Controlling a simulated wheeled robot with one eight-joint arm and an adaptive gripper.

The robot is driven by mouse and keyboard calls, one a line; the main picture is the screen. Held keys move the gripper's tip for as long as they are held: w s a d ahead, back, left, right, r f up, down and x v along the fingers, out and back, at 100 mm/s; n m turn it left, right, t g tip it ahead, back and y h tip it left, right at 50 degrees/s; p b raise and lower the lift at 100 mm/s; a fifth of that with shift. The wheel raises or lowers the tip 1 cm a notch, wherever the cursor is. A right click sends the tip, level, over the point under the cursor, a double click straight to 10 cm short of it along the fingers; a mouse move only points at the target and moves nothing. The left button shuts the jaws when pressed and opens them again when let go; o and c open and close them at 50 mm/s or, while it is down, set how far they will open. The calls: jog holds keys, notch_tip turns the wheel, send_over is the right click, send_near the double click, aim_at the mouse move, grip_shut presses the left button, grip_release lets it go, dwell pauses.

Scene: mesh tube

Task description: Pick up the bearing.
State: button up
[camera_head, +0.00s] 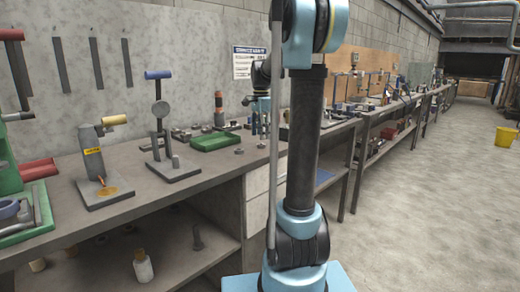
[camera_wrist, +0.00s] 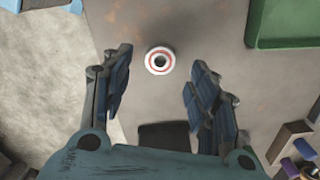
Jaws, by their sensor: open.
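The bearing (camera_wrist: 160,61) is a small pale ring with a red band and a dark centre hole. It lies on the grey-brown bench top (camera_wrist: 205,25) in the wrist view. My gripper (camera_wrist: 161,72) is open, with one blue-grey finger on each side of the bearing in the picture. Nothing is held, and I cannot tell the height of the fingers above the bench. In the head view, my arm partly covers this stretch of bench, and I cannot tell which small round piece there is the bearing.
A green tray (camera_wrist: 255,42) lies right of the bearing; the head view shows it too (camera_head: 215,141). Brown and purple-topped pieces (camera_wrist: 290,145) stand at lower right. The bench edge and floor (camera_wrist: 40,85) lie to the left. The bench around the bearing is clear.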

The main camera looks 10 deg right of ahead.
aim_at(261, 146)
jog(key=shift+d+f, duration=0.1)
jog(key=shift+f, duration=2.2)
jog(key=shift+c, duration=0.3)
jog(key=c, duration=1.1)
